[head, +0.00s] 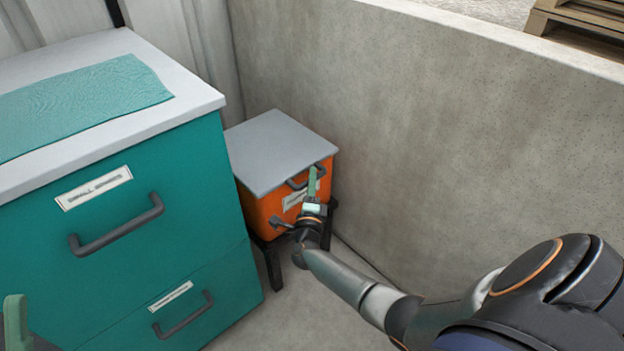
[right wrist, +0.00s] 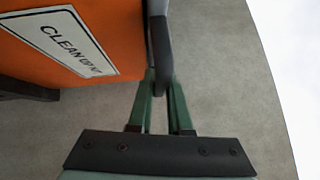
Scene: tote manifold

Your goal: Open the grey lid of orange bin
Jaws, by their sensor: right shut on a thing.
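The orange bin (head: 262,212) stands in the corner on a dark stand, with its flat grey lid (head: 272,147) lying closed on top. A dark handle (head: 297,184) is at the lid's front edge; it also shows in the right wrist view (right wrist: 160,50). My right gripper (head: 314,172) is at the front of the bin, shut on the handle, with its green fingers on both sides of it in the right wrist view (right wrist: 162,85). A green fingertip of my left gripper (head: 15,315) shows at the lower left edge; its jaws are not clear.
A teal drawer cabinet (head: 190,190) with dark handles stands close left of the bin, a teal cloth (head: 90,100) on its white top. A concrete wall (head: 450,130) runs behind and right of the bin. Bare floor lies in front.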

